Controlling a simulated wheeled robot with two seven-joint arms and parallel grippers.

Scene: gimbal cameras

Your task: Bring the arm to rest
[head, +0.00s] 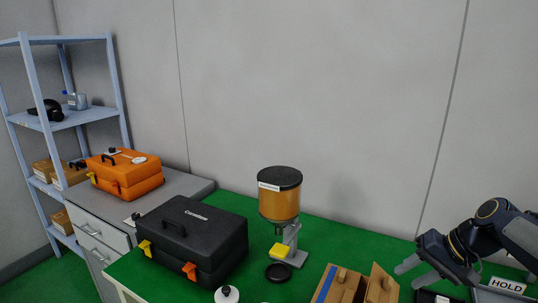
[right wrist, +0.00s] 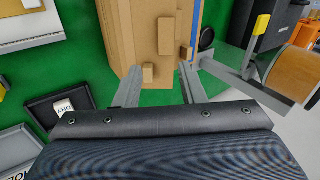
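My right arm is at the right edge of the head view, held above the green bench top (head: 330,252). Its right gripper (head: 406,277) points left and down, just right of the wooden box (head: 343,285). In the right wrist view the two fingers of the right gripper (right wrist: 162,68) stand apart with nothing held between them. The wooden box (right wrist: 165,20) with small wooden knobs lies beyond the fingertips there. I cannot tell the exact gap to it. My left arm and gripper are not in view.
A dispenser (head: 279,200) with an orange-brown container stands mid-bench. A black case (head: 195,240) is left of it, and an orange case (head: 125,172) sits on a grey cabinet. A HOLD sign (head: 507,285) and tray are below my right arm. A DRY-labelled tray (right wrist: 85,100) also shows.

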